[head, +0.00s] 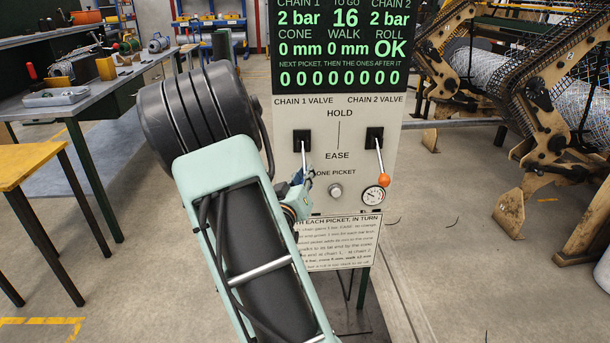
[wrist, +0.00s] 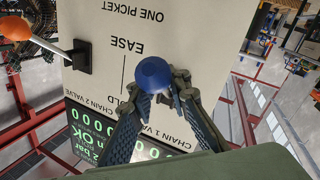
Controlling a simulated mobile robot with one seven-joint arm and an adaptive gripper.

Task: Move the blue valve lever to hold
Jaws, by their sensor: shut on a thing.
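The blue valve lever is on the chain 1 valve, left on the control panel. Its shaft (head: 303,157) points down toward EASE in the head view, and its knob is mostly hidden there by my gripper (head: 303,184). In the wrist view, which sees the panel upside down, the round blue knob (wrist: 153,72) sits at the tips of my gripper (wrist: 164,84), whose fingers are shut on it. HOLD is printed at the top of the panel (head: 340,125) and EASE lower down.
An orange-knobbed lever (head: 383,180) on the chain 2 valve, to the right, also points down. A gauge (head: 373,195) and a round button (head: 335,191) are below. The display (head: 338,45) shows 2 bar for both chains. Weaving machinery (head: 480,85) stands at right.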

